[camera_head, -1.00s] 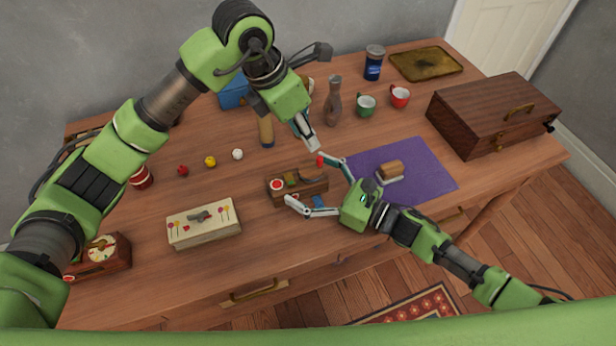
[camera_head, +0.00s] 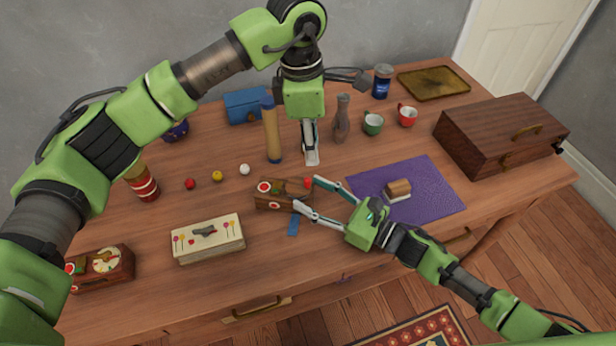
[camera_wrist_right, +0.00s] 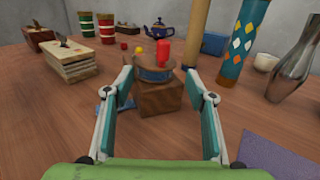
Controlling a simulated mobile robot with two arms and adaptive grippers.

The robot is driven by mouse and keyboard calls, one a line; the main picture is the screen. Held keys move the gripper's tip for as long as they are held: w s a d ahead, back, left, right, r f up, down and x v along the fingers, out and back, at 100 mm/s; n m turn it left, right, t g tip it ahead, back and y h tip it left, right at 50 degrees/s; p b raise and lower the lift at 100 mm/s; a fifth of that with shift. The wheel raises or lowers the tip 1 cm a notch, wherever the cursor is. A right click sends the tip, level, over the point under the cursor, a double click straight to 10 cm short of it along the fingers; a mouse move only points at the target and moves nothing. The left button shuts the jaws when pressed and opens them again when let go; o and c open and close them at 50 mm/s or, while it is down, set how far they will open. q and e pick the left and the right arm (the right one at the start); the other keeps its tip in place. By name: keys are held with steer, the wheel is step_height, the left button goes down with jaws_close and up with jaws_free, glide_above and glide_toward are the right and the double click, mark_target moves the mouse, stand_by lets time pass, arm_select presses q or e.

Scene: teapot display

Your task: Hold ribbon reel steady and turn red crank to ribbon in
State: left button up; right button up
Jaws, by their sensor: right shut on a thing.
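The ribbon reel (camera_head: 283,200) is a small wooden block on the table, with a drum on top and a blue ribbon (camera_head: 293,225) at its near side. Its red crank (camera_head: 308,183) is a small upright knob; in the right wrist view the red crank (camera_wrist_right: 165,52) stands beyond the drum (camera_wrist_right: 154,74). My left gripper (camera_head: 311,160) points down behind the reel, apart from the crank. Its fingers are seen edge-on, so their opening is unclear.
A tan cylinder (camera_head: 271,138) stands left of my left gripper, and a grey vase (camera_head: 342,120) stands to its right. A cream box (camera_head: 208,238) sits left of the reel. A purple mat (camera_head: 440,195) and a dark wooden chest (camera_head: 490,140) lie to the right.

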mark_target(307, 179)
arm_select(q)
steer(key=f, duration=0.3)
steer(key=f+m, duration=0.1)
steer(key=f, duration=0.3)
steer(key=f+m+y, duration=0.1)
steer(key=f, duration=0.2)
steer(key=shift+w+a+f, duration=0.25)
steer(key=shift+a+f, duration=0.15)
jaws_close()
